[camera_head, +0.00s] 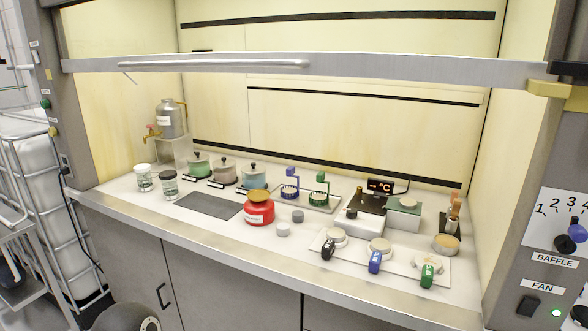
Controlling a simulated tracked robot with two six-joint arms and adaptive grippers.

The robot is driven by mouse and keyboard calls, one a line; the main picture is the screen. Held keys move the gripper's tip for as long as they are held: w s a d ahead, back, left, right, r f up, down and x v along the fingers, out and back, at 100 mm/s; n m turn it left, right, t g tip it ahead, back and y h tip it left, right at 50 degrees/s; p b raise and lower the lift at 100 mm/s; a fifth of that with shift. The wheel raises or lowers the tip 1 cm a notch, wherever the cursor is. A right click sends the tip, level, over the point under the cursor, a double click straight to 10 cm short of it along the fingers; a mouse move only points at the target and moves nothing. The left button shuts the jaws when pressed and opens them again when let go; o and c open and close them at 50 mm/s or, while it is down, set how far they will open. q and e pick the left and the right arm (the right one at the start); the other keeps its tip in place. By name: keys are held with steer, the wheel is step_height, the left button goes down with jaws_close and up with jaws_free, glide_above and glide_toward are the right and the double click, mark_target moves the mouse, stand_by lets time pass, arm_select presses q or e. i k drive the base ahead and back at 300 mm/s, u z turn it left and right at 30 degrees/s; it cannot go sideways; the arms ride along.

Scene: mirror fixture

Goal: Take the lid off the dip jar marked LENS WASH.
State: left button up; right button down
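Three lidded dip jars stand in a row on the worktop of the fume hood, left of centre. They are a green jar (199,169), a brownish-grey jar (223,175) and a pale blue-grey jar (254,180). Each has a lid with a dark knob on top, and all three lids are on. Small black-and-white label plates stand in front of them, too small to read, so I cannot tell which jar is marked LENS WASH. Neither of my grippers is in view.
The raised sash (420,69) crosses above the worktop. A dark mat (208,206) lies in front of the jars. A red container (259,212) stands right of it. Racks and instruments fill the right.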

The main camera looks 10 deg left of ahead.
mark_target(224, 163)
steer(key=k, duration=1.2)
steer(key=u, duration=0.6)
steer(key=i, duration=0.9)
steer(key=u, duration=0.6)
steer(key=i, duration=1.45)
steer(key=z, duration=0.65)
